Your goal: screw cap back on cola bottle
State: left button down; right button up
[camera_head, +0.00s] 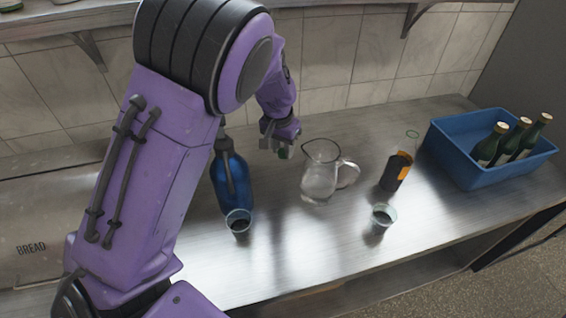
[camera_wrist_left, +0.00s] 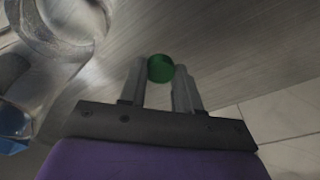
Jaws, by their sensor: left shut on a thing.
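My left gripper (camera_head: 281,143) is shut on a green cap (camera_head: 284,153), above the counter between a blue bottle and a glass pitcher. In the left wrist view the cap (camera_wrist_left: 160,68) sits between the two fingertips (camera_wrist_left: 161,77). The bottle that looks like the cola bottle (camera_head: 394,174) stands to the right of the pitcher. It has dark contents and an orange label, and a thin green ring shows at its top with no cap seen on it. The gripper is well to the left of this bottle. My right gripper is not in view.
The glass pitcher (camera_head: 319,180) stands between my gripper and the dark bottle. The blue bottle (camera_head: 236,180) is partly behind my arm. Two small cups (camera_head: 238,221) (camera_head: 383,217) stand in front. A blue crate (camera_head: 473,172) with green bottles (camera_head: 490,146) stands at the right.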

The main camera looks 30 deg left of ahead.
pick_arm(q)
jog(key=w+a+b, duration=0.3)
jog(key=w+a, duration=0.9)
jog(key=a, duration=0.2)
jog(key=shift+a+f, duration=0.25)
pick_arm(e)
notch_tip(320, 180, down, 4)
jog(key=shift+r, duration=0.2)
pick_arm(q)
jog(key=shift+w, duration=0.1)
